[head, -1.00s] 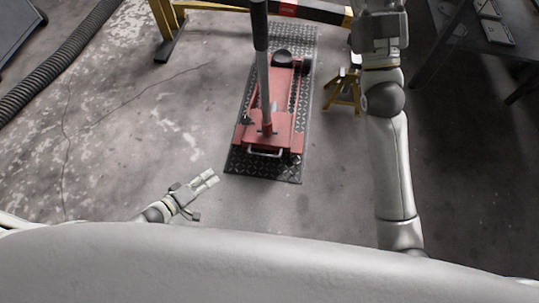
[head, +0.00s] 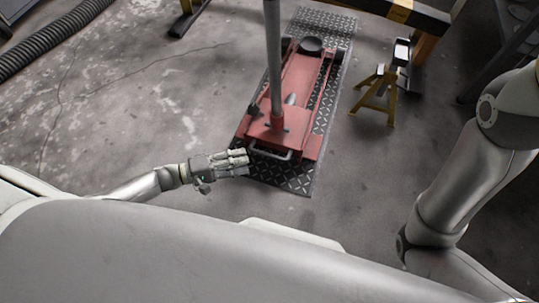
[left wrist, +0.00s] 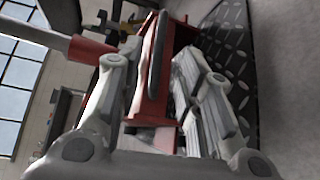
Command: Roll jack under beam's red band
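The red floor jack (head: 297,95) stands on a black tread-plate mat (head: 283,176); its long grey pole (head: 273,55) stands upright. A small bar handle (head: 270,153) is at the jack's near end. My left gripper (head: 247,162) is beside this handle's left end, fingers pointing right. In the left wrist view, its fingers (left wrist: 157,88) are spread, with a dark bar (left wrist: 157,55) and the red jack between them; contact cannot be told. A piece of the beam (head: 425,17) shows at the top right, with a yellow band; its red band is out of view. My right gripper is out of view.
A yellow jack stand (head: 376,98) stands right of the mat. A ribbed black hose (head: 50,45) lies at the upper left. A yellow support foot (head: 187,17) is at the top. Cracked concrete left of the mat is clear.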

